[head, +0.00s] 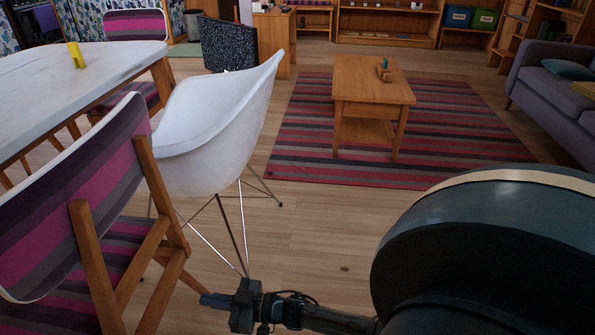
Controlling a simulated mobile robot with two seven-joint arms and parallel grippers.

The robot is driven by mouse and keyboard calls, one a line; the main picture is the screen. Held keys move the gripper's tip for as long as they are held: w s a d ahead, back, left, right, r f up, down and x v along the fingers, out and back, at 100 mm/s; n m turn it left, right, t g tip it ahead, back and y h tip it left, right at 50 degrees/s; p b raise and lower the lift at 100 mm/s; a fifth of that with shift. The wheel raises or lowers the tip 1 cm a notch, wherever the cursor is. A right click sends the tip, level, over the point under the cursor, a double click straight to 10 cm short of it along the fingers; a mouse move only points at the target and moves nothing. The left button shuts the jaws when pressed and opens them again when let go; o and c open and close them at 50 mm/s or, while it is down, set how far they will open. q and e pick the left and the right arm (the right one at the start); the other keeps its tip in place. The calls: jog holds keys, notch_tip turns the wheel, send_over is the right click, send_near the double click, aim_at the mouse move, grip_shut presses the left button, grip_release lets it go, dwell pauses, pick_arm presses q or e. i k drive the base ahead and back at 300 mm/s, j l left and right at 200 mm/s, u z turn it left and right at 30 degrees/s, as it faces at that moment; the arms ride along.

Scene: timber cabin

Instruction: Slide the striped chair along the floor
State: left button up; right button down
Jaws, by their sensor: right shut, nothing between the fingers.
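A striped chair (82,190) with a wooden frame and a pink, purple and grey striped back and seat stands at the near left, partly cut off by the picture's edge. A second striped chair (136,24) of the same kind stands at the far end of the white table. My right gripper (212,300) is shut and empty, low at the bottom of the view. It points left toward the near chair's wooden legs. Whether it touches them I cannot tell. My left gripper is not in view.
A white shell chair (212,125) on thin metal legs stands just beyond the near striped chair. The white table (60,80) is at left. A wooden coffee table (372,80) stands on a striped rug (460,130), with a grey sofa (550,88) at right. Wooden floor (320,235) is clear in the middle.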

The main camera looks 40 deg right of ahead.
aim_at(71, 263)
jog(key=k+l, duration=0.8)
jog(key=l, duration=0.15)
